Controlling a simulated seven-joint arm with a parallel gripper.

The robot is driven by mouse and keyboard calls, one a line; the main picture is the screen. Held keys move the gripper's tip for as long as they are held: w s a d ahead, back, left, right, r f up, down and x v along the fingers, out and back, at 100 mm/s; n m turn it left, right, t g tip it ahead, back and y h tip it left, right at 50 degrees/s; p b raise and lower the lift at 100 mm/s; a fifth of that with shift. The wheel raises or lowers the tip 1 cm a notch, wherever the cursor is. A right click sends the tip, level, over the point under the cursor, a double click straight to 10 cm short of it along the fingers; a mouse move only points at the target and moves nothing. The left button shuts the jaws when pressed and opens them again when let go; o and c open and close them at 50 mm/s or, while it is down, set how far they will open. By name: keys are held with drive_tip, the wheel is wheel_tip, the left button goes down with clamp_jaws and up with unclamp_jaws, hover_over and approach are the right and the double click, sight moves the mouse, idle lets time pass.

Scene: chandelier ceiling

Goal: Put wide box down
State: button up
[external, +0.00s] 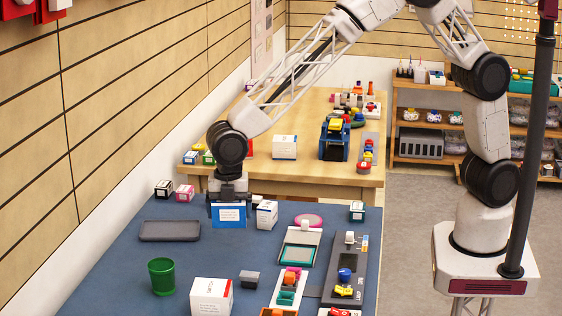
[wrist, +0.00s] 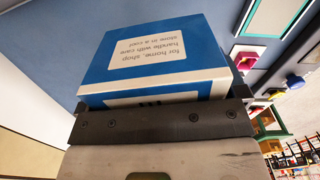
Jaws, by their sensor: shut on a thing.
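The wide box (external: 229,216) is blue with a white label, and my gripper (external: 228,194) is shut on it from above. In the wrist view the blue box (wrist: 204,52) fills the upper middle, pressed against the dark gripper jaw (wrist: 160,122). The box is upright near the far left part of the blue table (external: 130,262). I cannot tell whether its bottom touches the table. Its far side is hidden.
A white box (external: 267,214) stands close to the right of the held box. A dark grey tray (external: 169,231) lies to its left. Small boxes (external: 184,192) stand behind left. A green cup (external: 161,277) and a larger white box (external: 211,297) are nearer. Bare table lies in front.

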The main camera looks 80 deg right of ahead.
idle(0.3)
drive_tip(key=w+d+m, duration=0.2)
drive_tip(key=w+d, duration=0.3)
drive_tip(key=d, duration=0.8)
drive_tip(key=w+d+m, duration=0.2)
drive_tip(key=w+d, duration=0.3)
drive_tip(key=d, duration=0.9)
drive_tip(key=w+d+m, duration=0.2)
drive_tip(key=w+d, duration=0.3)
drive_tip(key=d, duration=0.8)
drive_tip(key=s+d+m, duration=0.2)
drive_tip(key=s+d, duration=0.1)
drive_tip(key=d, duration=1.9)
drive_tip(key=s+d+m, duration=0.3)
drive_tip(key=s+d, duration=0.1)
drive_tip(key=d, duration=1.9)
drive_tip(key=shift+r, duration=0.15)
drive_tip(key=shift+f, duration=3.15)
